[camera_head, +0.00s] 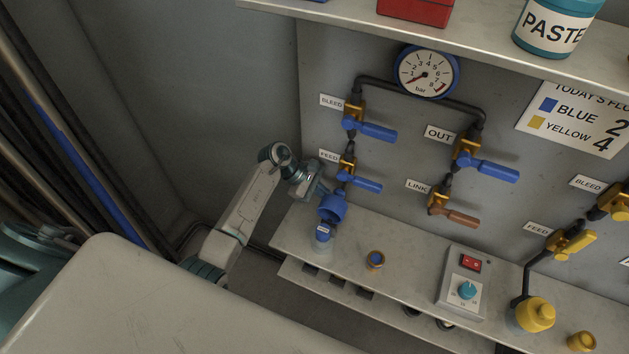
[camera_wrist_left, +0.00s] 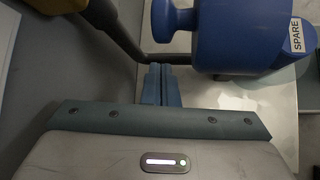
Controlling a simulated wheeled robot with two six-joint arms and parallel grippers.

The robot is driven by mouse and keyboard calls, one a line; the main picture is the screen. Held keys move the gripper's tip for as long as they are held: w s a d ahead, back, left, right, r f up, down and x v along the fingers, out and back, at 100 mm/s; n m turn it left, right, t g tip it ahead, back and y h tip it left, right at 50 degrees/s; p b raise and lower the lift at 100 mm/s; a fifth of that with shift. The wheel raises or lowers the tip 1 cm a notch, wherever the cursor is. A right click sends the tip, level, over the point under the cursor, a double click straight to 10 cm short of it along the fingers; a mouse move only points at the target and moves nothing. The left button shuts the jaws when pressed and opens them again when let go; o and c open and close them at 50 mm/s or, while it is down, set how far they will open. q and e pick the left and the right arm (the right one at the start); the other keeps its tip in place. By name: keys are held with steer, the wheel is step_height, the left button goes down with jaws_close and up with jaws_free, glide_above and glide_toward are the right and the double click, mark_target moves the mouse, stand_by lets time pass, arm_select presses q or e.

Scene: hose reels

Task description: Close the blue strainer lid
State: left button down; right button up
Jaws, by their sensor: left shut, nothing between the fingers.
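The blue strainer lid (camera_head: 332,208) is a wide blue cap on the left of the lower shelf, below the blue-handled feed valve. It looks tilted on its side. In the left wrist view the lid (camera_wrist_left: 238,35) is large at the top, with its round knob pointing left. A blue piece with a white SPARE label (camera_head: 323,232) stands just in front of it; whether they are joined is unclear. My left gripper (camera_head: 320,191) is beside the lid at its upper left. Its fingers (camera_wrist_left: 161,70) are shut and empty, just below the knob, seemingly apart from it. My right gripper is not in view.
Blue-handled valves (camera_head: 360,183) and dark pipes are on the panel just above my left gripper. A small brass-and-blue fitting (camera_head: 375,260) and a switch box (camera_head: 463,282) stand farther right on the shelf. A yellow-capped strainer (camera_head: 537,314) is at the right.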

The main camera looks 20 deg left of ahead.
mark_target(335, 204)
arm_select(q)
steer(key=shift+s+d+r+p, duration=0.15)
steer(key=shift+r+p, duration=0.15)
steer(key=shift+r, duration=0.3)
steer(key=shift+s+d+r+p, duration=0.15)
steer(key=shift+r+p, duration=0.15)
steer(key=shift+r, duration=0.25)
steer(key=shift+s+d+r, duration=0.1)
steer(key=shift+d+r, duration=0.15)
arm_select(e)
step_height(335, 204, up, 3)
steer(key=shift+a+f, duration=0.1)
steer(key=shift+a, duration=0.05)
